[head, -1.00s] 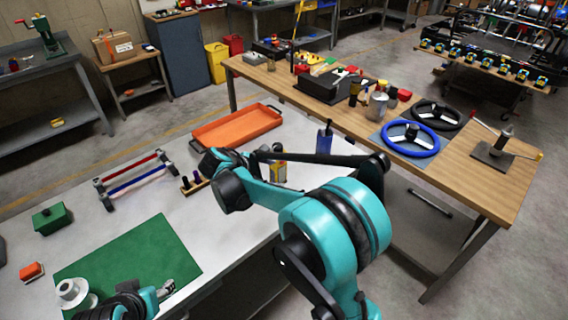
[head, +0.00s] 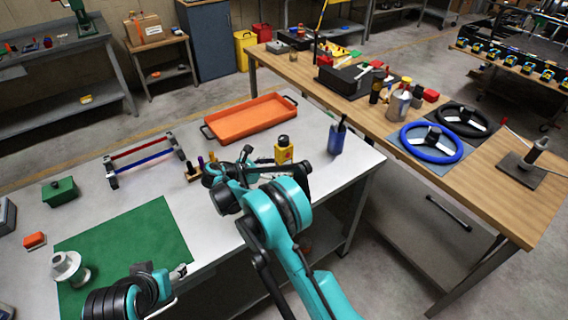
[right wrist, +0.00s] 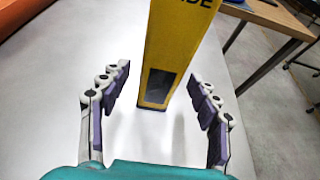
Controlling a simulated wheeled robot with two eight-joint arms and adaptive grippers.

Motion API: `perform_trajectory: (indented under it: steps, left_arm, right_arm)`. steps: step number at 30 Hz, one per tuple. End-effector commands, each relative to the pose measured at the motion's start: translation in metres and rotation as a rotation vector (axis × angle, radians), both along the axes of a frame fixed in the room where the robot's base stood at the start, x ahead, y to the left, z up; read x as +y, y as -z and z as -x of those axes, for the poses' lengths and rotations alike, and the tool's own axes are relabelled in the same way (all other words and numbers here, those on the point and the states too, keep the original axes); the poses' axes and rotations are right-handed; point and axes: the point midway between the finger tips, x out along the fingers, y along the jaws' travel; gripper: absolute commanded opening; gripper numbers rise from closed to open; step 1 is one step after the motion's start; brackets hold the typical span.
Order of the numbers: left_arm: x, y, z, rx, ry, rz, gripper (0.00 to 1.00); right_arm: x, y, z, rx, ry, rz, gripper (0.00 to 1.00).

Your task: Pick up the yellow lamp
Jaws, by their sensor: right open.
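The yellow lamp (head: 284,152), with a black top, stands upright on the grey-white table (head: 225,210). In the right wrist view the lamp's yellow body (right wrist: 178,35) rises straight ahead, with a dark panel low on its face. My right gripper (head: 268,166) is open at the lamp's near left side. In its wrist view the two purple-padded fingers (right wrist: 160,82) stand apart to the left and right of the lamp's base, and no finger visibly touches it. The lamp's top is cut off there. My left gripper (head: 179,274) is low over the green mat (head: 130,238), its fingers too small to judge.
An orange tray (head: 250,119) lies behind the lamp. A blue container (head: 337,139) stands to its right. A small holder with dark pegs (head: 194,171) is to its left, and a red-and-blue rod rack (head: 146,160) further left. A white spool (head: 67,268) stands on the mat.

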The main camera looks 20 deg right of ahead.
Motion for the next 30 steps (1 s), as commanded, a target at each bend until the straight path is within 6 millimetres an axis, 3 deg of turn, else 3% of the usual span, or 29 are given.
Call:
perform_trajectory:
  steps: [2,6,12,13,20,30]
  left_arm:
    - [0.000,0.010,0.000,0.000,0.000,0.000,0.56]
    - [0.000,0.014,0.000,0.000,0.000,0.000,0.56]
    - [0.000,0.013,0.000,0.000,0.000,0.000,0.56]
    - [0.000,0.013,0.000,0.000,0.000,0.000,0.56]
    - [0.000,0.013,0.000,0.000,0.000,0.000,0.56]
    - [0.000,0.012,0.000,0.000,0.000,0.000,0.56]
  right_arm:
    - [-0.012,0.012,-0.004,0.000,0.003,0.000,0.62]
    - [-0.027,0.016,-0.010,0.000,0.001,-0.001,0.62]
    - [-0.028,0.015,-0.011,-0.001,0.000,-0.001,0.62]
    - [-0.028,0.015,-0.011,-0.001,0.000,-0.001,0.59]
    - [-0.028,0.015,-0.011,-0.001,0.000,-0.001,0.00]
    - [-0.028,0.012,-0.010,-0.001,0.000,0.000,0.00]
